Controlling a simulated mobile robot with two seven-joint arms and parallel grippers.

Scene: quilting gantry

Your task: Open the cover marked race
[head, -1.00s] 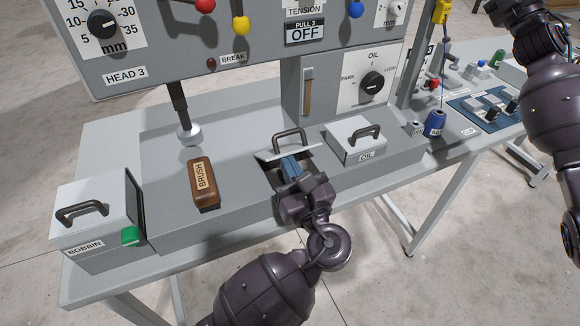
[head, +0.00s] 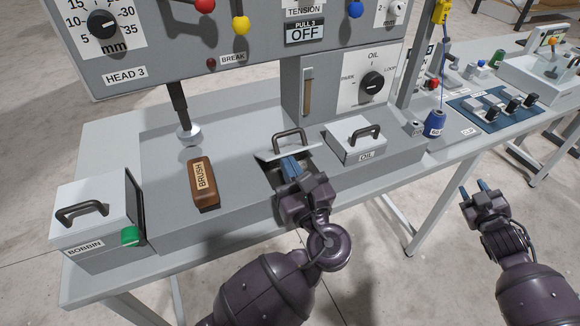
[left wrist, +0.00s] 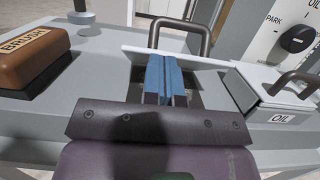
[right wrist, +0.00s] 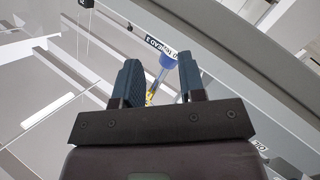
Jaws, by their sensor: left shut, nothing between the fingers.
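A grey cover (head: 272,154) with a dark arched handle (head: 290,138) stands tilted up at the middle of the bench, its near side raised over a dark opening. Its label does not show, so I cannot read whether it says race. My left gripper (head: 289,166) is shut and empty, with its blue fingers at the opening, beneath or against the raised cover. The left wrist view shows the fingers together just in front of the cover (left wrist: 190,60); exact contact is hard to tell. My right gripper (head: 474,188) is open and empty, off the bench's front edge at right.
The closed OIL cover (head: 345,137) is just right of the tilted one. A brown brush (head: 203,183) lies left, and the BOBBIN box (head: 95,205) stands further left. A blue spool (head: 434,124) stands at right.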

